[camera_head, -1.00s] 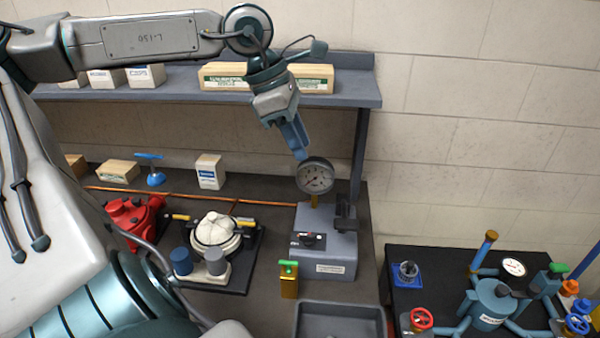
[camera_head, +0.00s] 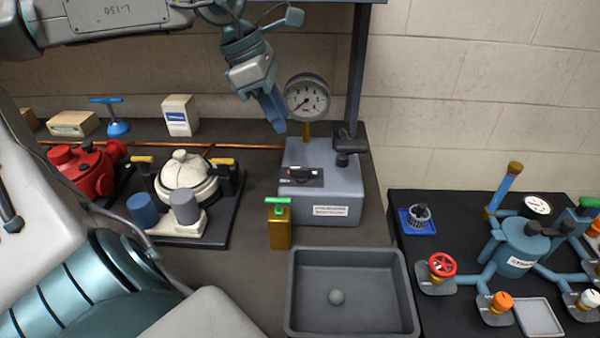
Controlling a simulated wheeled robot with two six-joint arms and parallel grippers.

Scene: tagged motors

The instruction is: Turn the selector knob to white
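A black knob (camera_head: 302,174) sits on a small dark plate on the grey box (camera_head: 335,185) at the centre; I take it to be the selector knob. It shows a small red mark, but its setting is too small to read. My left gripper (camera_head: 279,128) hangs down from the top, above and a little left of the knob, apart from it. Its blue fingers overlap side-on, so their gap cannot be seen. My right gripper is not in view.
A gauge (camera_head: 306,97) stands on the box beside the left fingers. A brass valve with a green handle (camera_head: 278,222) and a grey tray (camera_head: 352,255) stand in front. A white-domed device (camera_head: 187,175) is left. A teal tank (camera_head: 522,250) with handwheels is right.

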